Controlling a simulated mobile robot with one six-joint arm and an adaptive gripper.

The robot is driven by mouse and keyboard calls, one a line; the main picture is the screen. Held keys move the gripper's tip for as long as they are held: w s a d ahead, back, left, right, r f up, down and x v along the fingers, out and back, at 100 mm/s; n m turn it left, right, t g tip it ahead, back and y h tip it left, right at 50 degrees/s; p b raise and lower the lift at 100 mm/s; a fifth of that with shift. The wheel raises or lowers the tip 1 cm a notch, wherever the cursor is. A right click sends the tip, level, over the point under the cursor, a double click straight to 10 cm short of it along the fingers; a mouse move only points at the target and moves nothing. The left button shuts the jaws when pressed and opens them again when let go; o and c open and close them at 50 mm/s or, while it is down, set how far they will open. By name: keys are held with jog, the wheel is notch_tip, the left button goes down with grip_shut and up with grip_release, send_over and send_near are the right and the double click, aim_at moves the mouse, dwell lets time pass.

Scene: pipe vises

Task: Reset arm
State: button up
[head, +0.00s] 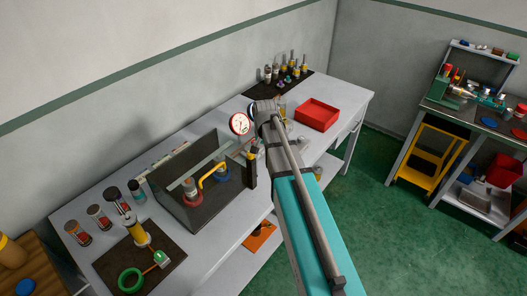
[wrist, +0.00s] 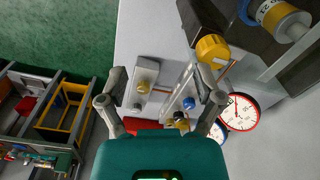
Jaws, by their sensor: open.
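My gripper (wrist: 162,88) is open in the wrist view, its two grey fingers spread wide with nothing held between them. A larger yellow knob (wrist: 211,47) is near the right fingertip. In the head view my teal and grey arm reaches over the bench and hides the gripper; I cannot tell whether the fingers touch anything.
A round gauge (head: 239,124) stands beside my arm, and a clear-walled box (head: 185,200) with a yellow pipe is left of it. A red tray (head: 316,115) is to the right. Another bench (head: 405,150) stands far right, with open green floor (head: 375,215) between.

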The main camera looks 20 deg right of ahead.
jog(key=s+a+f+n+b, duration=0.2)
jog(key=s+a+n, duration=0.1)
jog(key=s, duration=0.5)
jog(key=s+a+f+n+b, duration=0.3)
jog(key=s+a+n, duration=0.1)
jog(key=s, duration=0.3)
jog(key=shift+s+a+f, duration=0.15)
jog(key=shift+s, duration=0.2)
dwell(0.5)
